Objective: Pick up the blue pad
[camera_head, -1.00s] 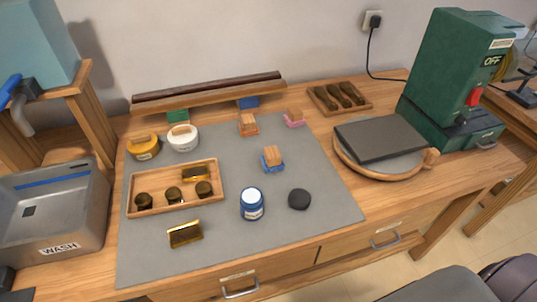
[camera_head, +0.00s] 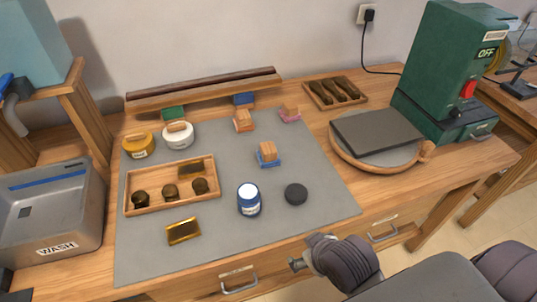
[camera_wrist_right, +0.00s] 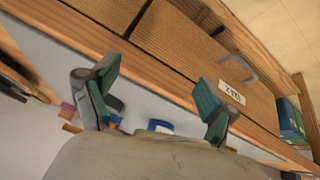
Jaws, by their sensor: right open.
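The blue pad (camera_head: 269,163) is a small blue block with a wooden grip on top, standing on the grey mat right of its middle in the head view. Another blue block (camera_head: 244,99) sits at the back under the wooden rack. My right gripper (camera_head: 298,264) shows at the bench's front edge in the head view, below and apart from the blue pad. In the right wrist view its two green-padded fingers (camera_wrist_right: 157,78) are spread with nothing between them. Small blue pieces show behind the fingers there; I cannot tell which is the pad. My left gripper is not in view.
A blue-white jar (camera_head: 249,199) and a black puck (camera_head: 296,194) stand on the mat in front of the pad. Orange (camera_head: 243,125) and pink (camera_head: 290,117) pads stand behind it. A round board (camera_head: 378,150) lies right. The wooden tray (camera_head: 150,205) is left.

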